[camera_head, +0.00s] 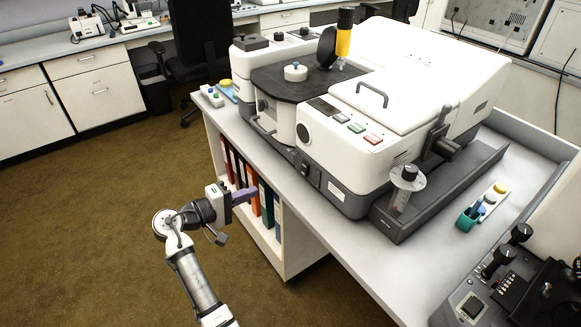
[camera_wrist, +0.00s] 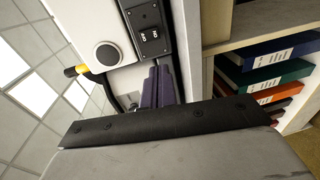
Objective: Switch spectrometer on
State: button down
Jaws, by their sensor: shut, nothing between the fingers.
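The white spectrometer (camera_head: 365,95) stands on the bench in the head view. A dark panel (camera_head: 310,172) sits low on its front side, below a round dark disc (camera_head: 303,134). In the wrist view the panel (camera_wrist: 149,27) shows a small black rocker switch (camera_wrist: 149,34), with the disc (camera_wrist: 107,54) to its left. My gripper (camera_head: 252,193) has purple fingers, shut and empty, beside the bench shelf and below and left of the panel in the head view. In the wrist view the fingers (camera_wrist: 161,84) point toward the panel, apparently short of it. The switch's position cannot be told.
The shelf under the bench holds several coloured binders (camera_head: 266,205), close to my gripper. The bench top (camera_head: 290,188) has a narrow free strip before the spectrometer. A small button panel (camera_head: 355,127) is on the instrument. Open floor (camera_head: 110,200) lies left.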

jog(key=shift+d+f, duration=0.15)
jog(key=shift+d, duration=0.1)
jog(key=shift+d, duration=0.1)
jog(key=p, duration=0.4)
send_near(304, 169)
jog(key=w+d+f, duration=0.1)
jog(key=w+d, duration=0.1)
jog(key=w+d+f, duration=0.1)
jog(key=w+f, duration=0.1)
jog(key=shift+d, duration=0.4)
jog(key=shift+w+d+f, duration=0.15)
jog(key=shift+w+d, duration=0.1)
jog(key=shift+d, duration=0.25)
